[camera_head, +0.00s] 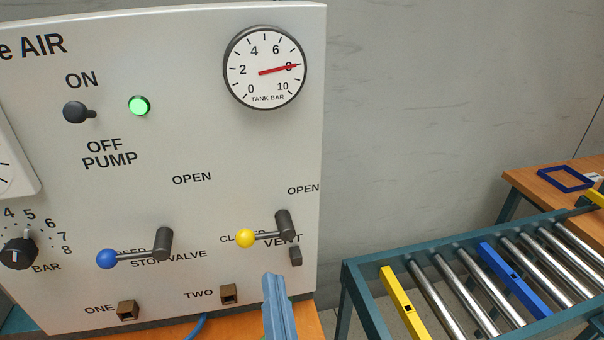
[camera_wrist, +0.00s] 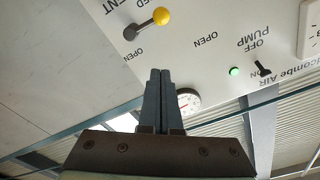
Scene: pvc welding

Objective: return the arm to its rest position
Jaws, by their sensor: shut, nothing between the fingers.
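My gripper (camera_head: 275,278) reaches up from the bottom of the head view, in front of the panel's lower right part, below the yellow-knobbed vent lever (camera_head: 265,236). In the wrist view, the two grey fingers of my gripper (camera_wrist: 160,70) lie together, with nothing between them. The fingers appear clear of the yellow knob (camera_wrist: 161,16) in that view. The rest of my arm is out of view.
The pale air panel (camera_head: 200,130) carries a tank gauge (camera_head: 265,68) reading about 8, a lit green lamp (camera_head: 139,106), a pump switch (camera_head: 76,111) and a blue-knobbed stop valve lever (camera_head: 135,254) pointing left. A roller conveyor (camera_head: 470,290) stands to the right.

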